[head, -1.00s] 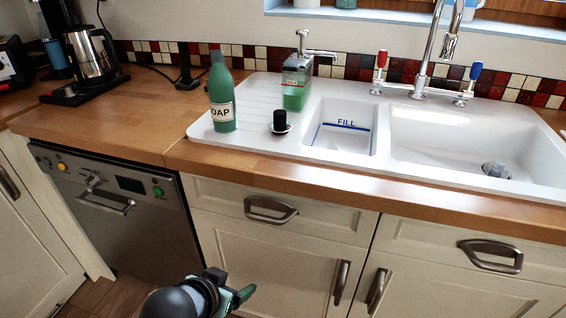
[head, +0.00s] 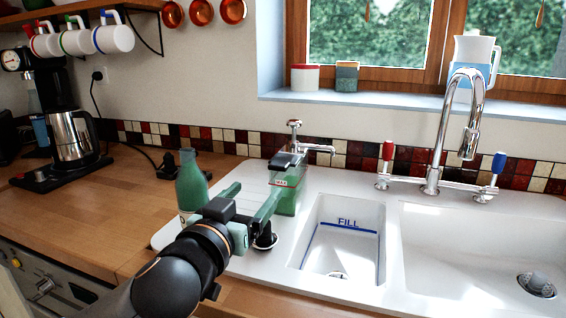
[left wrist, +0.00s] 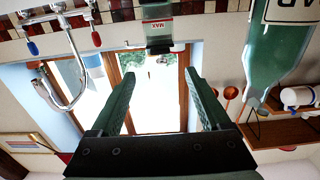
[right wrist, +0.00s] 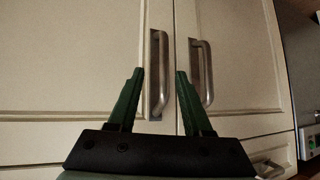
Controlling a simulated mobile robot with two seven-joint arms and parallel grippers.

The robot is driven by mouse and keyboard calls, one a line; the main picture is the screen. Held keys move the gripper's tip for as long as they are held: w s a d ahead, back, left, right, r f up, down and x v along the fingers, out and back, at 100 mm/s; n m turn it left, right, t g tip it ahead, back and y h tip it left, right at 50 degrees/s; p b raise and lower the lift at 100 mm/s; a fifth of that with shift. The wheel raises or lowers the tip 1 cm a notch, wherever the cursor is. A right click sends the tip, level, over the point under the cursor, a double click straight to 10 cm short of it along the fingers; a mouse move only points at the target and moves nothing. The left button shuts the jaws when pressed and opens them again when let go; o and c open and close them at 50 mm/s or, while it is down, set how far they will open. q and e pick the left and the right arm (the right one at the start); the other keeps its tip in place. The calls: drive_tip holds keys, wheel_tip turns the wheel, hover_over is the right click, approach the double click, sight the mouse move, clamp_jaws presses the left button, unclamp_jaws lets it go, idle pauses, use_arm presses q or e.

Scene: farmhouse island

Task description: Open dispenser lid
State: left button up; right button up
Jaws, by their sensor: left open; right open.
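The dispenser (head: 287,197) is a clear box with green liquid and a red MAX mark, standing at the back left of the sink. Its dark lid (head: 287,160) appears to lie across the top. It shows upside down in the left wrist view (left wrist: 158,28), ahead of the fingers. My left gripper (head: 260,187) is open and empty, in front of the dispenser; one finger overlaps it in the head view, and contact cannot be told. My right gripper (right wrist: 160,72) is open and empty, facing the cabinet doors below.
A green soap bottle (head: 190,183) stands left of the dispenser, partly behind my left gripper. A black cap (head: 265,241) sits on the drainboard, partly hidden. The tap (head: 466,140) and sink basin (head: 450,245) are at right. Cabinet handles (right wrist: 160,75) are near my right gripper.

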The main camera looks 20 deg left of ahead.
sight(276, 168)
use_arm(q)
drive_tip(key=w, duration=1.2)
drive_tip(key=shift+d, duration=0.2)
clamp_jaws()
idle(0.4)
idle(0.7)
